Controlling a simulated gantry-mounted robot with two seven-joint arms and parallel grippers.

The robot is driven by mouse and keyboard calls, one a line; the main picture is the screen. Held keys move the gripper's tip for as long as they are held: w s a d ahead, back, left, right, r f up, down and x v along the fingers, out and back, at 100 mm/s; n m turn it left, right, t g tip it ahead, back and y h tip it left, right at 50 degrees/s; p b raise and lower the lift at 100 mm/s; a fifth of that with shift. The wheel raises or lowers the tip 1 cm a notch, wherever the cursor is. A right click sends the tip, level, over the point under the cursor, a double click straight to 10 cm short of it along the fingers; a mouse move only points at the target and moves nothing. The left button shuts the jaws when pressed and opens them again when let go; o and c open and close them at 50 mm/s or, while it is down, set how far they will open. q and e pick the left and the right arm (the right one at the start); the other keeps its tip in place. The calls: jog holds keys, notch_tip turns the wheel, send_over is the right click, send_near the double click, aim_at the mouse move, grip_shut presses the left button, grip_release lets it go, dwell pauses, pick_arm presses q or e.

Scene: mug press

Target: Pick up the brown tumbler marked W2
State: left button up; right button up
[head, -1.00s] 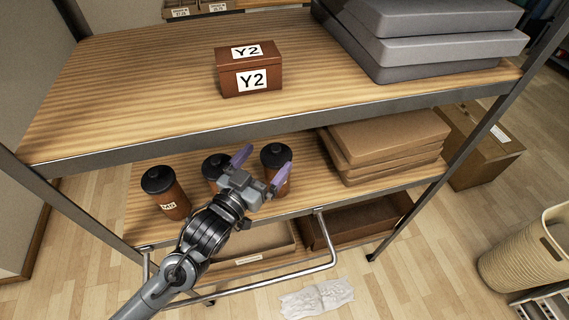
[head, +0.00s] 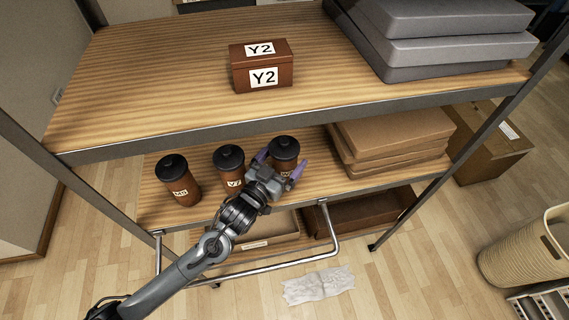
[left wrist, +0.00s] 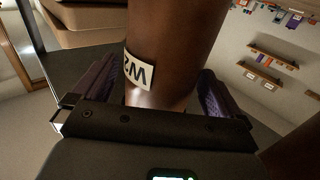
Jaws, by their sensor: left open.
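The brown tumbler marked W2 (head: 285,149) has a black lid and stands upright on the lower shelf, rightmost of three. Its label is hidden in the head view. In the left wrist view the tumbler (left wrist: 178,45) fills the middle, with its white label reading W2 upside down. My left gripper (head: 281,163) is open, its purple fingers on either side of this tumbler. The fingers also show left and right of it in the left wrist view (left wrist: 156,85). I cannot tell whether they touch it. My right gripper is not in view.
Two similar tumblers, a middle one (head: 231,171) and a left one (head: 180,184), stand to the left on the lower shelf (head: 150,208). Flat cardboard boxes (head: 390,135) lie to the right. The upper shelf (head: 150,90) overhangs behind, carrying a Y2 box (head: 262,68).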

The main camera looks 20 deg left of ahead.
pick_arm(q)
jog(key=shift+w+d, duration=0.25)
jog(key=shift+w, duration=0.95)
jog(key=c, duration=1.2)
